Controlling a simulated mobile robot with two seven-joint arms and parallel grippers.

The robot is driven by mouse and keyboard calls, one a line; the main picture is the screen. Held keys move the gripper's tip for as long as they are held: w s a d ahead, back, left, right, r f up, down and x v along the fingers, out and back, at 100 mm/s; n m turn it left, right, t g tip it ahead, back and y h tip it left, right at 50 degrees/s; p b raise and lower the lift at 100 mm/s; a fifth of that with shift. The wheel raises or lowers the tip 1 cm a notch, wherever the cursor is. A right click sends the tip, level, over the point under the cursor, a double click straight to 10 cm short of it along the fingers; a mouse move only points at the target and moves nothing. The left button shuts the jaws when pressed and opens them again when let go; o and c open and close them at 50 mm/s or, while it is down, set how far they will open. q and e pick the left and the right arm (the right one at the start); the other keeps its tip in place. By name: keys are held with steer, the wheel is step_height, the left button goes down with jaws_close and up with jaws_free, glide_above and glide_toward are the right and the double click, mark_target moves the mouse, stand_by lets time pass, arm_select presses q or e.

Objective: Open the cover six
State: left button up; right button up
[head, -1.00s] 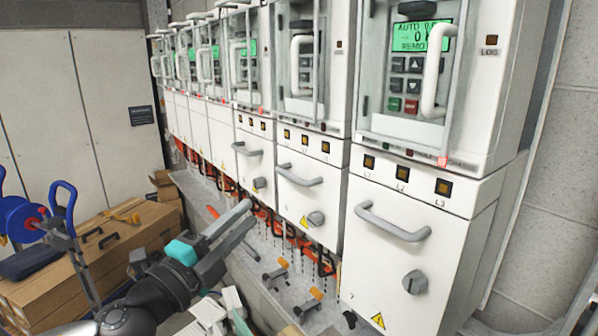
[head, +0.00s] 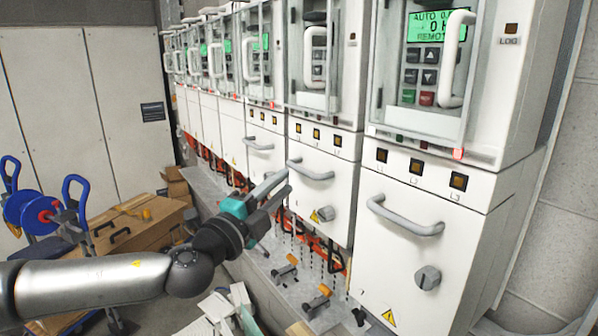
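A row of white drive cabinets runs from the near right to the far left. Each has a clear upper cover with a white upright handle. The nearest clear cover's handle (head: 453,62) stands in front of a green display. The second cover's handle (head: 308,58) is further left. The covers in view look shut. I cannot read a number six on any of them. My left gripper (head: 284,182) is in front of the second and third cabinets' lower doors, below the covers, its fingers apart and empty. It touches no handle that I can see. My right gripper is not in view.
Grey bar handles (head: 405,218) and knobs (head: 428,277) stick out from the lower doors. A ledge (head: 285,292) with tools runs below. Cardboard boxes (head: 135,235) and a blue-handled cart (head: 60,215) stand at left. The floor by the boxes is cluttered.

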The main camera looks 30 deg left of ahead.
mark_target(297, 170)
arm_select(q)
steer(key=shift+w+r, duration=0.2)
steer(key=shift+w, duration=0.55)
steer(key=shift+w+a+r, duration=0.1)
steer(key=shift+w+r, duration=0.1)
steer(key=shift+w, duration=0.45)
steer(key=shift+w+r+p, duration=0.15)
steer(key=shift+w+p, duration=0.35)
steer(key=shift+w, duration=0.25)
steer(key=shift+w+r+p, duration=0.1)
steer(key=shift+w+p, duration=0.25)
steer(key=shift+w, duration=0.8)
jaws_close()
